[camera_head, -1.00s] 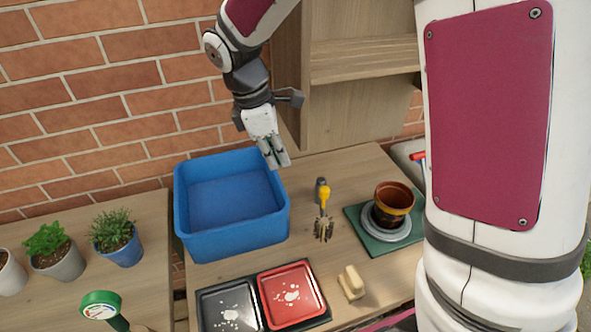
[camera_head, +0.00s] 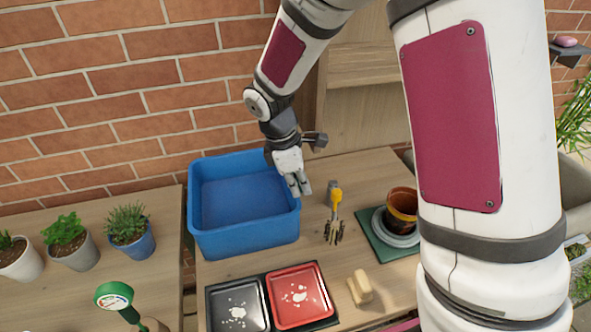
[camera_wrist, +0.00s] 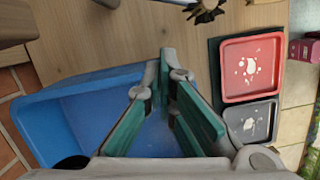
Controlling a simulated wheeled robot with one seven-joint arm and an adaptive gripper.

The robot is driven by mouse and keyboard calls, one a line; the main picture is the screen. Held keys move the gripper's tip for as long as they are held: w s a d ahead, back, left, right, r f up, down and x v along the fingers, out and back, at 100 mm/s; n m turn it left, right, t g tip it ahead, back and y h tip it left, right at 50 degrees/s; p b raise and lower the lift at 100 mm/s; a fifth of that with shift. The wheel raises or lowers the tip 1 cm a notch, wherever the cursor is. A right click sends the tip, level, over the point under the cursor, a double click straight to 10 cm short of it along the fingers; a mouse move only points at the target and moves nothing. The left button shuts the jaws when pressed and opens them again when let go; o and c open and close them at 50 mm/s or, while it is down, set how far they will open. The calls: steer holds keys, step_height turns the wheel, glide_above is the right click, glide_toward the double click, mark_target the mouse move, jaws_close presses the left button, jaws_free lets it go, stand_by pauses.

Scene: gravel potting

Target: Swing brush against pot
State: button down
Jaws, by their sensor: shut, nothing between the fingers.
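A brown pot (camera_head: 402,203) stands upright in a grey saucer (camera_head: 384,232) on a green mat (camera_head: 372,242) at the right of the table. My own arm hides part of its right side. A small cream, block-like thing (camera_head: 360,287), seemingly the brush, lies near the front of the table beside the red tray. My gripper (camera_head: 303,187) is shut and empty above the right rim of the blue bin. It is left of the pot and behind the cream thing. In the wrist view, its green-padded fingers (camera_wrist: 171,72) meet at the tips.
The blue bin (camera_head: 243,243) stands left of centre. A yellow-handled hand fork (camera_head: 335,212) lies between bin and mat. A red tray (camera_head: 300,318) and a dark tray (camera_head: 238,318) sit at the front. Potted plants (camera_head: 128,232) stand on the left. Bare wood surrounds the fork.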

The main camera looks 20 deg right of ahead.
steer(key=shift+s+d+f+p, duration=0.15)
steer(key=shift+d+f, duration=0.05)
steer(key=shift+d, duration=0.5)
steer(key=shift+s+d+f+p, duration=0.15)
steer(key=shift+d+f, duration=0.1)
steer(key=shift+d, duration=0.45)
steer(key=shift+s+d+f+p, duration=0.15)
steer(key=shift+d+f, duration=0.05)
steer(key=shift+d, duration=0.5)
steer(key=shift+s+d+n+p, duration=0.25)
steer(key=shift+n+p, duration=0.05)
steer(key=shift+n, duration=0.1)
steer(key=shift+s+d, duration=0.15)
steer(key=s+d+n+t+p, duration=0.2)
steer(key=d+n+p, duration=0.3)
steer(key=d+n, duration=0.3)
steer(key=shift+d+n+y+p, duration=0.3)
steer(key=shift+d+n+p, duration=0.1)
